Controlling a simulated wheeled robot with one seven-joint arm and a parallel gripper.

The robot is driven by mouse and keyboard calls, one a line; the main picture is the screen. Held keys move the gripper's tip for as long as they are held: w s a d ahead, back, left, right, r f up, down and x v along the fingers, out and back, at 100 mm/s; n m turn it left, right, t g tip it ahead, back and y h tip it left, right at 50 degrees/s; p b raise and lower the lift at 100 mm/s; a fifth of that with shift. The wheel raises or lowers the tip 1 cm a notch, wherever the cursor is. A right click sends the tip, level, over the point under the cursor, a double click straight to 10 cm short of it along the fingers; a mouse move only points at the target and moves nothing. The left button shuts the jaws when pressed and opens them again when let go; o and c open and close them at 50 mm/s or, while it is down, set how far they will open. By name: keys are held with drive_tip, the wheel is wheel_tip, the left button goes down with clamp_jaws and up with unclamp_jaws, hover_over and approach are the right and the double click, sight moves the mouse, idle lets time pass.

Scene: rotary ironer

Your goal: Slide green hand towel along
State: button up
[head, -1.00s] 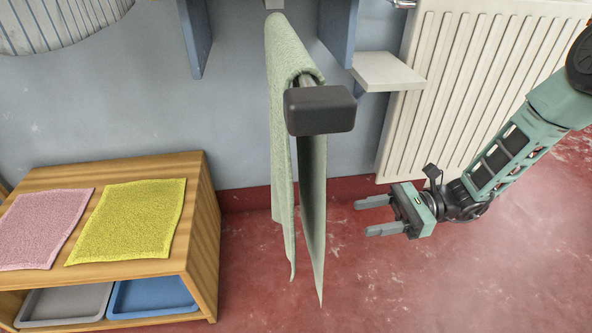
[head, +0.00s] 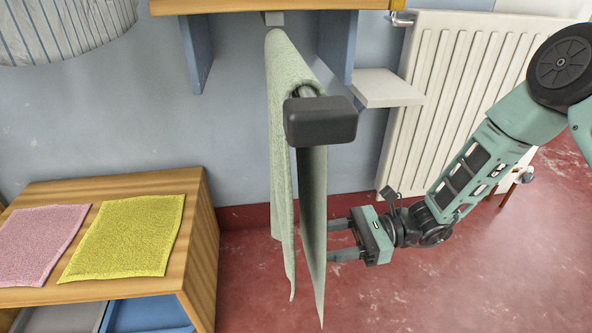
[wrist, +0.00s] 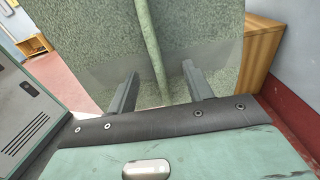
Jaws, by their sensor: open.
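The green hand towel (head: 281,130) hangs over a rail that ends in a dark block (head: 320,121). Its two sides hang down, the right one ending in a low pointed corner. My gripper (head: 332,241) is open at the right side of the towel's lower part, its fingers pointing left at the cloth. The fingertips are at or very near the right panel; I cannot tell whether they touch it. In the wrist view the towel (wrist: 105,45) fills the space ahead of my spread fingers (wrist: 159,73), with a raised line running down it.
A wooden shelf unit (head: 200,235) at left carries a pink cloth (head: 38,240) and a yellow cloth (head: 125,237), with trays below. A white radiator (head: 440,90) and small pale shelf (head: 388,88) are at right. Red floor (head: 440,290) is open below my arm.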

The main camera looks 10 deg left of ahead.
clamp_jaws()
drive_tip(key=shift+s, duration=0.15)
drive_tip(key=shift+s+d+p, duration=0.2)
drive_tip(key=shift+s+p, duration=0.1)
drive_tip(key=shift+s, duration=0.25)
drive_tip(key=shift+s+d+p, duration=0.15)
drive_tip(key=shift+s+p, duration=0.1)
drive_tip(key=shift+s, duration=0.25)
drive_tip(key=shift+s+d+p, duration=0.15)
drive_tip(key=shift+s+p, duration=0.3)
drive_tip(key=shift+s, duration=0.15)
